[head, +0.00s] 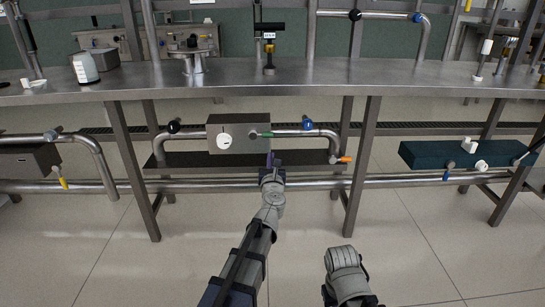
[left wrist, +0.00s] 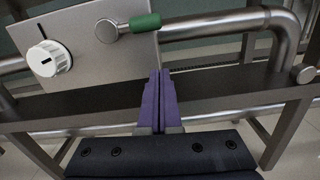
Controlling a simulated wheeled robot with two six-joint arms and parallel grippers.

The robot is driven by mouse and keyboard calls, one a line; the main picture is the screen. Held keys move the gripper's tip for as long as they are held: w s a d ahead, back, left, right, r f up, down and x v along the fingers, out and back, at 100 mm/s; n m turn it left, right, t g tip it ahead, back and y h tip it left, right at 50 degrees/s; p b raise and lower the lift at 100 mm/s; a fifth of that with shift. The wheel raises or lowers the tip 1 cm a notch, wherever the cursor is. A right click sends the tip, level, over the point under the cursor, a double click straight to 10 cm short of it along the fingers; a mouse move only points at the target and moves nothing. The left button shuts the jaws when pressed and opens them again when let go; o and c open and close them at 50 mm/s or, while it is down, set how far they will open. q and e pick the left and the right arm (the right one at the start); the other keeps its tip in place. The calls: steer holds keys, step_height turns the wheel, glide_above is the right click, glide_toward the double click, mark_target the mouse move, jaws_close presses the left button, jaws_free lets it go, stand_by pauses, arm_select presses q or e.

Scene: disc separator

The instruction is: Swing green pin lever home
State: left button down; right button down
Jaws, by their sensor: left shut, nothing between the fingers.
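The green pin lever (head: 267,134) is on the front of a steel box (head: 226,146) under the bench. In the left wrist view the green grip (left wrist: 146,22) points right from its round metal pivot (left wrist: 107,30), roughly level, in front of the pipe. My left gripper (head: 270,159) is just below the lever, apart from it. Its purple fingers (left wrist: 160,98) are shut together with nothing between them. A grey part of my right arm shows at the bottom of the head view; its fingers cannot be seen.
A white knob (head: 224,141) is left of the lever. A blue knob (head: 307,123) and an orange lever (head: 345,159) are to the right. A dark shelf (head: 190,160) lies below the box. The bench top (head: 350,78) overhangs. The floor in front is clear.

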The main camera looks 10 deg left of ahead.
arm_select(q)
steer(key=v, duration=0.9)
steer(key=s+d+f+m+g+h, duration=0.2)
steer(key=d+f+m+g+h, duration=0.25)
steer(key=m, duration=0.75)
steer(key=s+d+f+m+g+h, duration=0.1)
steer(key=d+f+m+h, duration=0.45)
steer(key=m, duration=0.65)
steer(key=s+a+f+m+g+y, duration=0.35)
steer(key=s+f+m+g, duration=0.3)
steer(key=s, duration=0.25)
steer(key=s+a+f+m+g+y, duration=0.2)
steer(key=s+a+f+m+g, duration=0.35)
steer(key=s+m, duration=0.3)
steer(key=s+d+r+m+p, duration=0.25)
steer(key=d+r+p, duration=0.25)
steer(key=r+p, duration=0.4)
steer(key=s+d+r+m+p, duration=0.1)
steer(key=s+d+r+p, duration=0.2)
steer(key=d+r+p, duration=0.45)
step_height(320, 180, up, 38)
steer(key=a+p, duration=0.1)
steer(key=p, duration=3.7)
steer(key=shift+s+a+y, duration=0.2)
steer(key=shift+s+y, duration=0.15)
